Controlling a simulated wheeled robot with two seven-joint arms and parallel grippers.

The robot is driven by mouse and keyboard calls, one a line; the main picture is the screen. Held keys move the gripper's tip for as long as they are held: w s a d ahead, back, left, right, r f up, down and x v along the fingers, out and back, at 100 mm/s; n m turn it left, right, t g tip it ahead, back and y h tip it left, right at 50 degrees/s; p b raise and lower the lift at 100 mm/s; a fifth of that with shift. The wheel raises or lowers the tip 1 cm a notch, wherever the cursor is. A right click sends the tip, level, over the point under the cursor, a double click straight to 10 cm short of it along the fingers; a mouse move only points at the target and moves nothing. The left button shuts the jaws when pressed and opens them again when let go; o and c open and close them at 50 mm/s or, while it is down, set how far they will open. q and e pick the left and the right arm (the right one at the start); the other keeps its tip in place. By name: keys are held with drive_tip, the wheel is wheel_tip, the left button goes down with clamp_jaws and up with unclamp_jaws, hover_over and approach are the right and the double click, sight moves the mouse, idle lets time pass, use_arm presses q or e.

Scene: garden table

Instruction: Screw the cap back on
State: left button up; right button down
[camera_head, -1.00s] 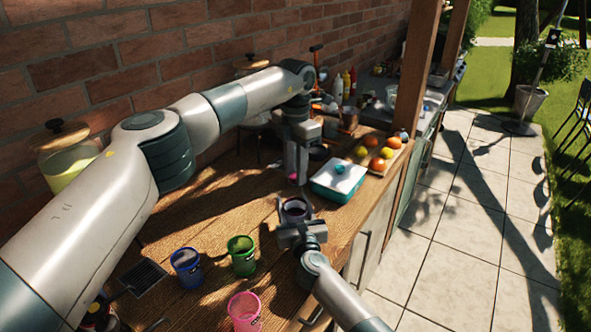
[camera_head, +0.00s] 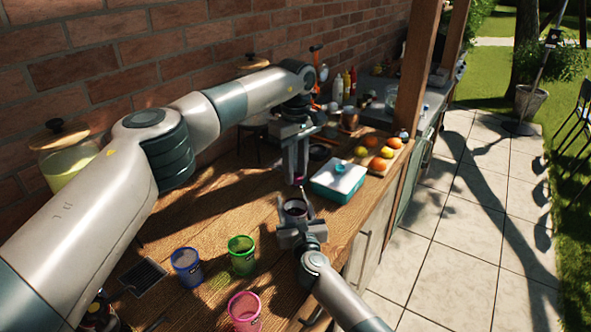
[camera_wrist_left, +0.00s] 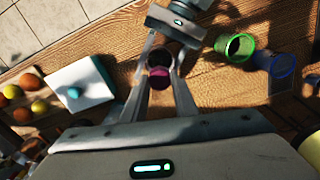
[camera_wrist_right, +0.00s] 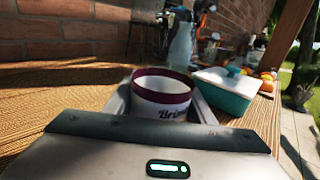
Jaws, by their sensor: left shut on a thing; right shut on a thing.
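A white jar with a dark purple rim and lettering (camera_wrist_right: 162,98) stands upright on the wooden table, its top open. My right gripper (camera_head: 296,222) is shut on its sides. The jar (camera_head: 294,208) also shows in the head view, dark inside. My left gripper (camera_head: 298,176) points down beyond the jar, shut on a small magenta cap (camera_wrist_left: 158,76). The cap (camera_head: 299,181) shows below its fingertips in the head view, apart from the jar. In the left wrist view the cap overlaps the jar's edge; its exact height is hard to tell.
A teal box with a white lid (camera_head: 338,184) stands close right of the left gripper. Blue (camera_head: 187,266), green (camera_head: 242,254) and pink (camera_head: 245,308) cups stand nearer. Fruit (camera_head: 377,163) lies behind the box. The brick wall (camera_head: 120,60) runs along the left.

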use_arm(q)
drive_tip(key=m, duration=0.7)
drive_tip(key=shift+w, duration=0.1)
drive_tip(key=m, duration=0.7)
drive_tip(key=o, duration=1)
drive_tip(key=shift+r, duration=2.25)
drive_tip(key=shift+n, duration=0.3)
drive_tip(key=shift+c, duration=0.4)
